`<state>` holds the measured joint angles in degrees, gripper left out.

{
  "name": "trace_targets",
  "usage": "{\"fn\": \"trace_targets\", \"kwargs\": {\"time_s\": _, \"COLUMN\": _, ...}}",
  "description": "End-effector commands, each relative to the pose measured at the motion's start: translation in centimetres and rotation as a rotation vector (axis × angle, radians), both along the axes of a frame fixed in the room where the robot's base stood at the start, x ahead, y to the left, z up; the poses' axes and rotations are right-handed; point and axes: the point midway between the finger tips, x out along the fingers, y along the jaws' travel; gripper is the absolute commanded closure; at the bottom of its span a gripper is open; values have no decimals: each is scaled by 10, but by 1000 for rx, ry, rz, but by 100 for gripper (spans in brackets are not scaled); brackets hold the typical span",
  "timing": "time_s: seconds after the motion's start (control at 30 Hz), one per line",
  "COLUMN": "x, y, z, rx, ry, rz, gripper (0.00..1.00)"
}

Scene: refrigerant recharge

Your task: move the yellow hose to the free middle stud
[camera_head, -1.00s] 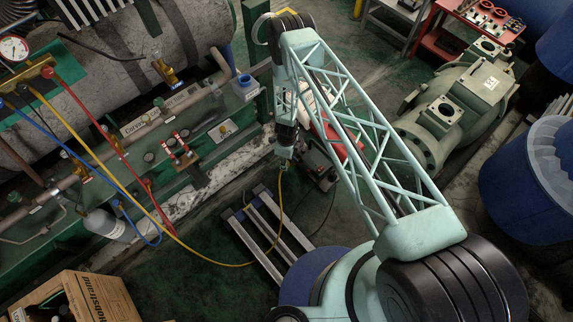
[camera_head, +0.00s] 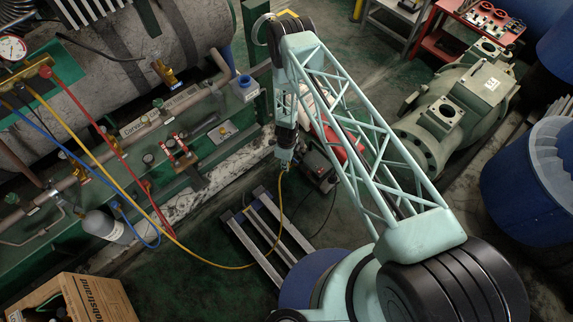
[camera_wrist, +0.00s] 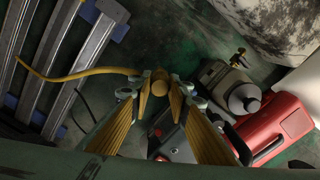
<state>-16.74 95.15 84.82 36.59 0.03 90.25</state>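The yellow hose (camera_head: 150,215) runs from the gauge manifold (camera_head: 32,80) at the left, sags low over the floor and rises to my gripper (camera_head: 285,165). In the wrist view the hose (camera_wrist: 85,74) comes in from the left. My gripper (camera_wrist: 160,88) appears shut on its brass-coloured end fitting (camera_wrist: 159,87), which sits between the yellow finger pads. The gripper hangs beside the green skid, to the right of its rail. Small dark fittings (camera_head: 148,160) and red-handled valves (camera_head: 180,146) stand on the skid; I cannot tell which is the middle stud.
Red (camera_head: 105,140) and blue (camera_head: 85,160) hoses also hang from the manifold across the skid. A slatted metal stand (camera_head: 268,230) lies below my gripper. A red canister (camera_wrist: 272,125) and a grey pump (camera_wrist: 228,88) stand right of it. A cardboard box (camera_head: 95,298) is lower left.

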Motion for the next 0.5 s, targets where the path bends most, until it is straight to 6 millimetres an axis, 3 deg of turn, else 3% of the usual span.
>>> {"fn": "trace_targets", "kwargs": {"time_s": 0.1, "x": 0, "y": 0, "z": 0, "rx": 0, "ry": 0, "rz": 0, "gripper": 93}}
{"fn": "trace_targets", "kwargs": {"time_s": 0.5, "x": 0, "y": 0, "z": 0, "rx": 0, "ry": 0, "rz": 3, "gripper": 93}}
